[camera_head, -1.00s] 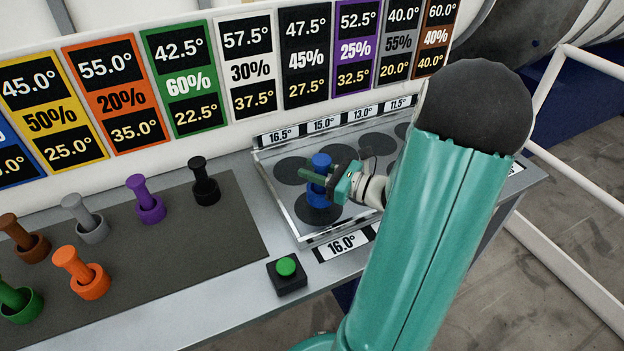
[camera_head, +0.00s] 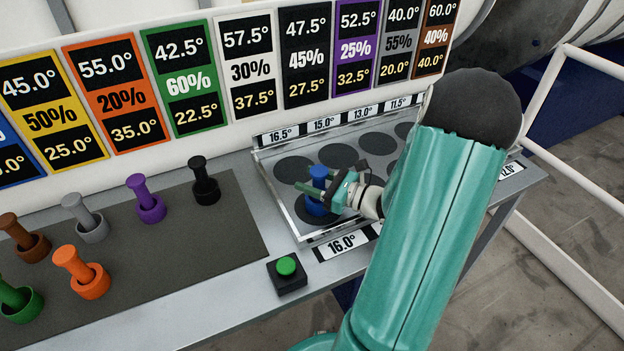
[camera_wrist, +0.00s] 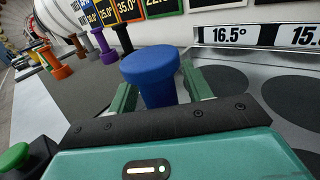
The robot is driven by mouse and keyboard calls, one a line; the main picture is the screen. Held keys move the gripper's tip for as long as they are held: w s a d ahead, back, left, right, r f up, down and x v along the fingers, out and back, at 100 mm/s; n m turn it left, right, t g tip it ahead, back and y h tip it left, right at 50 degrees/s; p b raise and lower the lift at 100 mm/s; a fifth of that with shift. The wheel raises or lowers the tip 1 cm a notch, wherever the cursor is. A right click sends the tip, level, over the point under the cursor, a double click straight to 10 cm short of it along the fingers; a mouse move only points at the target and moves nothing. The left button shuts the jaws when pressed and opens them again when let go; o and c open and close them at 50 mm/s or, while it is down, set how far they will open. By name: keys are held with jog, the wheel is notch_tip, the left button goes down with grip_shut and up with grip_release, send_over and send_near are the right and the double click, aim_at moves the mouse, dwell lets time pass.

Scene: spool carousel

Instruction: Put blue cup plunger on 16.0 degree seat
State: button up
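The blue cup plunger (camera_head: 317,190) stands upright on the dark round 16.0 degree seat (camera_head: 343,216), at the near left corner of the tray and behind the 16.0° label. My gripper (camera_head: 318,188) is at its stem, coming from the right. In the wrist view, the blue plunger's knob (camera_wrist: 150,66) rises between my two green fingers (camera_wrist: 160,95). There seems to be a gap on each side of the stem, so the fingers look open around it. The plunger's lower part is partly hidden by my gripper.
The metal tray (camera_head: 287,222) has several other dark seats, empty where visible. A green button (camera_head: 287,266) on a black box sits in front of it. Several coloured cup plungers, including black (camera_head: 204,183) and purple (camera_head: 146,200), stand on the grey mat (camera_head: 190,255) at left.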

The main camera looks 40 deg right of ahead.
jog(key=shift+r, duration=0.15)
jog(key=shift+s+d, duration=0.2)
jog(key=shift+s, duration=0.15)
jog(key=v, duration=1.1)
jog(key=shift+s, duration=0.15)
